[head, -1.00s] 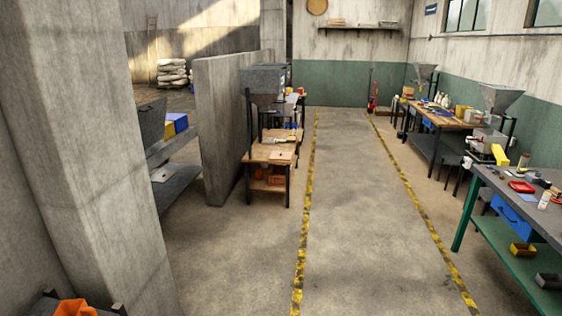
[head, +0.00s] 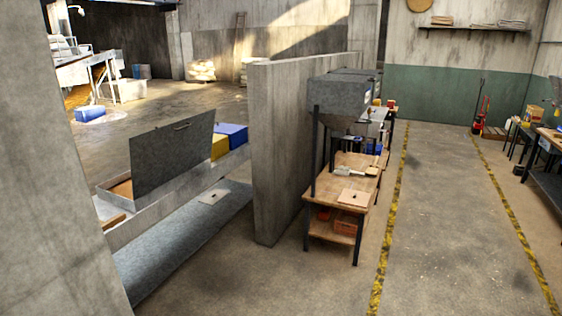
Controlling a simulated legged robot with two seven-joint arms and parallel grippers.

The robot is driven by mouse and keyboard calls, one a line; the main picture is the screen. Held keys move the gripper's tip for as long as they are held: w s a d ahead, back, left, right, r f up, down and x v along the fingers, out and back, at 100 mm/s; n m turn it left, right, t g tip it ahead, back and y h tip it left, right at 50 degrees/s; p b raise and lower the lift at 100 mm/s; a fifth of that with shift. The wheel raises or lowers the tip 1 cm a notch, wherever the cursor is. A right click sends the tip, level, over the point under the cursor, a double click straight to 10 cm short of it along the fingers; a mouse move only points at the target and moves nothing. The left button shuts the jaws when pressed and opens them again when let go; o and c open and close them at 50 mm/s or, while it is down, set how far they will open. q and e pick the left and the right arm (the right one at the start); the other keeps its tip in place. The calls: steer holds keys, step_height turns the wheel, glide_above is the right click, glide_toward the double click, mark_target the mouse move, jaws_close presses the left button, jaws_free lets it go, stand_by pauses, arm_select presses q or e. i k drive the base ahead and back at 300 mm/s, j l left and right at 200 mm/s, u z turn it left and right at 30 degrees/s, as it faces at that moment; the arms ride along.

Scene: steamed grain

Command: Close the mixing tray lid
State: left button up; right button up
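The mixing tray (head: 165,203) is a long, shallow grey trough at the left, behind the pillar's edge and beside the low concrete wall. Its grey lid (head: 165,155) stands raised, tilted up from the tray, with a small handle (head: 183,126) near its top edge. Brown material shows inside the tray at its left part. A yellow box (head: 220,146) and a blue box (head: 233,134) are at the tray's far end. Neither of my grippers is in view.
A concrete pillar (head: 70,200) stands close at the left, and a low wall (head: 283,150) stands right of the tray. A wooden workbench (head: 343,178) with a metal hopper is beyond it. The floor aisle between yellow-black lines (head: 440,220) is clear.

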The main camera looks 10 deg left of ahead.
mark_target(158, 156)
steer(key=i+u, duration=0.2)
steer(key=i, duration=0.25)
steer(key=i+u, duration=0.25)
steer(key=i, duration=0.2)
steer(key=i+l+u, duration=0.2)
steer(key=i, duration=0.25)
steer(key=i+l+u, duration=0.2)
steer(key=i, duration=0.25)
steer(key=i+l+u, duration=0.2)
steer(key=i, duration=0.2)
steer(key=i+l+u, duration=0.1)
steer(key=i+u, duration=0.15)
steer(key=i, duration=0.15)
steer(key=i+l+u, duration=0.2)
steer(key=i, duration=0.2)
steer(key=i+l+u, duration=0.45)
steer(key=i, duration=0.2)
steer(key=i+l+u, duration=0.15)
steer(key=i, duration=0.25)
steer(key=i+l+u, duration=0.2)
steer(key=i+l, duration=0.1)
steer(key=i, duration=0.1)
